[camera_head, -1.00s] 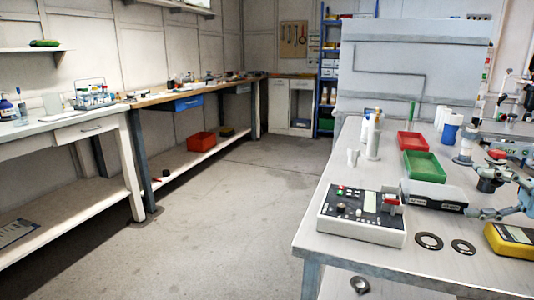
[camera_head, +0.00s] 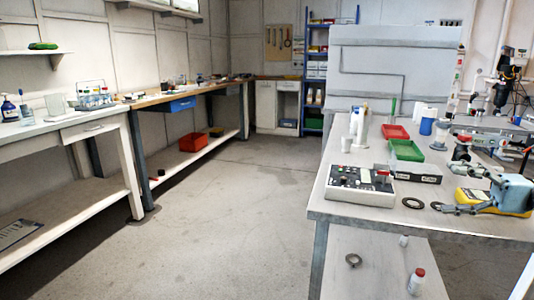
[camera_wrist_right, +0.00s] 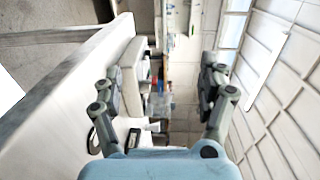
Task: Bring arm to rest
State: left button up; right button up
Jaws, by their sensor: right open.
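My right gripper (camera_head: 450,190) is over the right workbench (camera_head: 345,207) near its front right part, with the blue-grey body to the right and the two fingers reaching left. The fingers are apart and nothing is between them. In the right wrist view the two open fingers (camera_wrist_right: 158,82) also show, with the bench on the left and the room beyond. My left gripper is in neither view.
A white control box (camera_head: 360,186), two dark rings (camera_head: 413,203) and a yellow meter (camera_head: 492,202) lie near the gripper. Green (camera_head: 406,150) and red (camera_head: 395,132) trays stand behind. Open floor (camera_head: 230,230) lies left of the bench.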

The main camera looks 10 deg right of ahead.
jog(key=s+a+f+n+g+h, duration=0.4)
jog(key=s+a+f+g, duration=0.1)
jog(key=s+a+f, duration=0.6)
jog(key=s+a+f+n+g+h, duration=0.45)
jog(key=s+a+f, duration=0.55)
jog(key=a, duration=0.4)
jog(key=s+d+r+m+t+h, duration=0.2)
jog(key=s+r+t+h, duration=0.25)
jog(key=r+h, duration=0.45)
notch_tip(320, 180, down, 24)
jog(key=s+d+g+y, duration=0.2)
jog(key=s+d+f+g, duration=0.1)
jog(key=s+f, duration=1.6)
jog(key=s, duration=0.1)
jog(key=shift+s+d, duration=0.25)
jog(key=shift+s, duration=0.1)
